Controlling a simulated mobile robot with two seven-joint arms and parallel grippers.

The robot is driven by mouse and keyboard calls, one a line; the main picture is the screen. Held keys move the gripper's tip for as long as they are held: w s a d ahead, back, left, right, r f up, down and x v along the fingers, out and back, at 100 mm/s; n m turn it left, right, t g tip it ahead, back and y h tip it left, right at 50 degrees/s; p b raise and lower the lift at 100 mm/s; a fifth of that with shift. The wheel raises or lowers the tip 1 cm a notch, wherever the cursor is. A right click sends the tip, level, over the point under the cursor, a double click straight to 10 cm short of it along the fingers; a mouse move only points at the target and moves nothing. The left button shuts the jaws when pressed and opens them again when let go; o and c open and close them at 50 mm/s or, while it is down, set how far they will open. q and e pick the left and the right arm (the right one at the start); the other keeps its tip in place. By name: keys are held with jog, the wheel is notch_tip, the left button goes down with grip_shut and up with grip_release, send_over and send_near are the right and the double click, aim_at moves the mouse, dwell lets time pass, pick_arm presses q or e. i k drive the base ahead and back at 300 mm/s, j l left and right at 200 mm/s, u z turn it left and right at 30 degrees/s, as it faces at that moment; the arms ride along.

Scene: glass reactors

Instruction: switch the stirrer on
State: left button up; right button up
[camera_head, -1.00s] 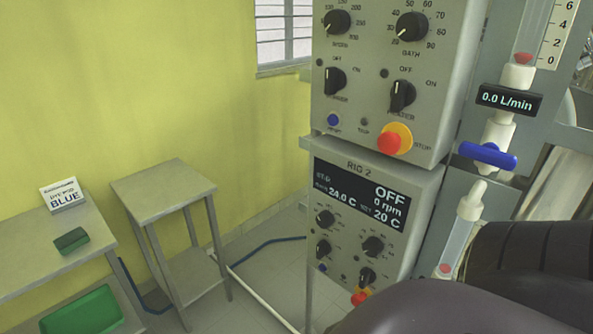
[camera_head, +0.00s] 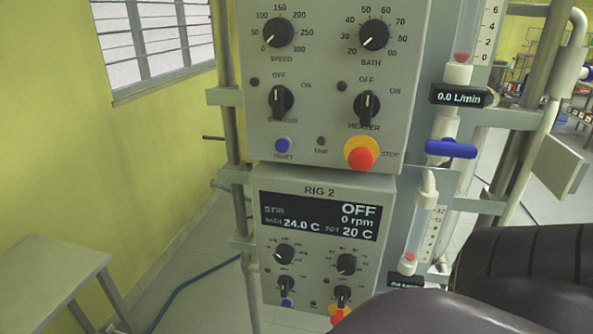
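On the upper grey control panel (camera_head: 325,70), the stirrer switch (camera_head: 281,100) is a black knob that appears turned to OFF. The heater switch (camera_head: 366,107) beside it also appears at OFF. The speed knob (camera_head: 278,33) points to its low end. The lower box, labelled RIG 2, has a display (camera_head: 320,215) reading STIR OFF, 0 rpm, 24.0 C and SET 20 C. Below it is a smaller set of knobs, with a likely stirrer switch (camera_head: 285,285) at lower left; its label is too small to read. Neither gripper is in view; a dark arm part of mine fills the bottom right.
A red stop button (camera_head: 361,158) on a yellow ring sits under the heater switch. A flow meter display (camera_head: 458,96) reads 0.0 L/min, above a blue valve handle (camera_head: 451,149). A small grey table (camera_head: 50,275) stands at lower left. Floor shows between table and rig.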

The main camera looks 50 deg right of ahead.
aim_at(287, 283)
jog(key=i+j+z, duration=0.2)
jog(key=z, duration=0.25)
jog(key=i+j+z, duration=0.15)
jog(key=j+z, duration=0.15)
jog(key=z, duration=0.2)
jog(key=i+j+z, duration=0.1)
jog(key=j+z, duration=0.6)
jog(key=z, duration=0.25)
